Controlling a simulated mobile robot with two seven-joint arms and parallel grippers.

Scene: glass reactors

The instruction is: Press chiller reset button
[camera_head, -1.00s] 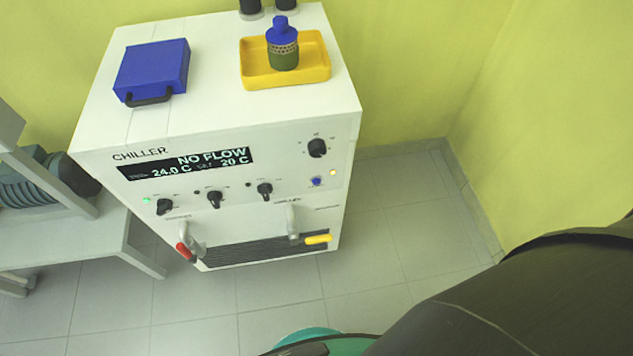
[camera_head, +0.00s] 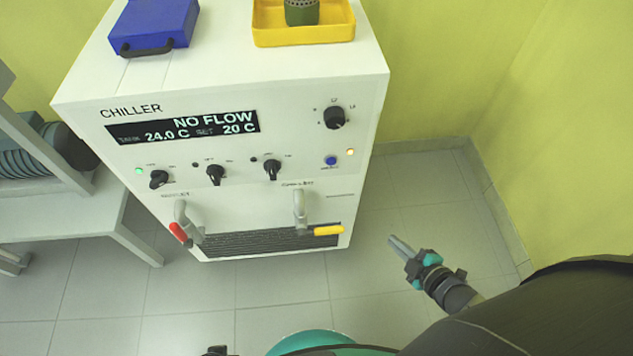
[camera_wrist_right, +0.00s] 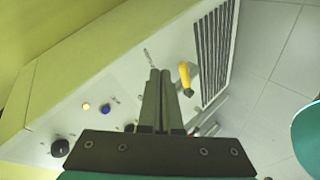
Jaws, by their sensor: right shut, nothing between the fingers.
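The white chiller (camera_head: 260,207) stands against the yellow-green wall, and its display (camera_head: 185,128) reads NO FLOW, 24.0 C and 20 C. A small blue button (camera_head: 331,161) is on the right of its front panel, below a black knob (camera_head: 334,118) and beside a lit amber lamp (camera_head: 350,152). The blue button also shows in the right wrist view (camera_wrist_right: 105,107), left of the fingers. My right gripper (camera_head: 392,240) is shut and empty, in the air right of the chiller's lower front, apart from it. Its closed fingers show in the wrist view (camera_wrist_right: 160,75).
A red-handled valve (camera_head: 180,233) and a yellow-handled valve (camera_head: 328,230) stick out from the lower front. A blue case (camera_head: 152,24) and a yellow tray (camera_head: 303,35) with a green bottle (camera_head: 302,11) sit on top. A grey bench (camera_head: 70,220) stands left. The floor at right is clear.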

